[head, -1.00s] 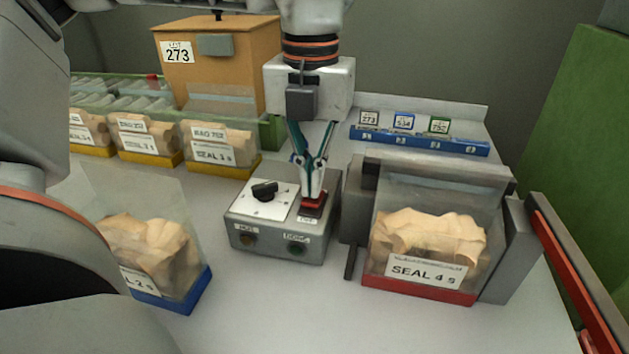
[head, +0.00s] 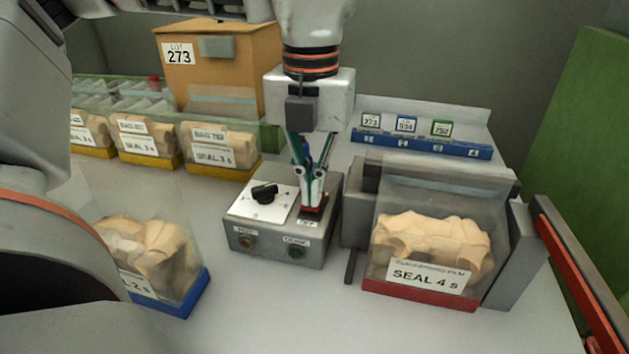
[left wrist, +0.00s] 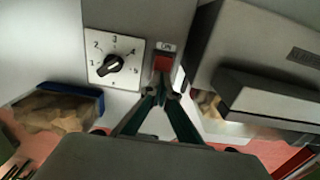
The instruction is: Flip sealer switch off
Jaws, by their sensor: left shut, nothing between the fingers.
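The sealer's grey control box (head: 275,240) stands mid-table with a black dial (head: 265,192) on a white plate. Its red switch (head: 312,211) is at the right of the top, partly hidden by my fingers. An OFF label shows on its near side. My left gripper (head: 312,203) points down, shut and empty, with its tips at the switch; I cannot tell if they touch. In the left wrist view the red switch (left wrist: 162,63) lies just beyond the fingertips (left wrist: 163,92), below an ON label. Which way the switch is tipped is unclear. My right gripper is out of view.
The sealer (head: 440,185) stands right of the box, with a bag of corks (head: 430,245) marked SEAL 4 s at its front. Another bag (head: 150,250) with a blue base is at left. Yellow-based bags (head: 215,150), an orange lot box (head: 225,60) and a blue rack (head: 420,146) are behind.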

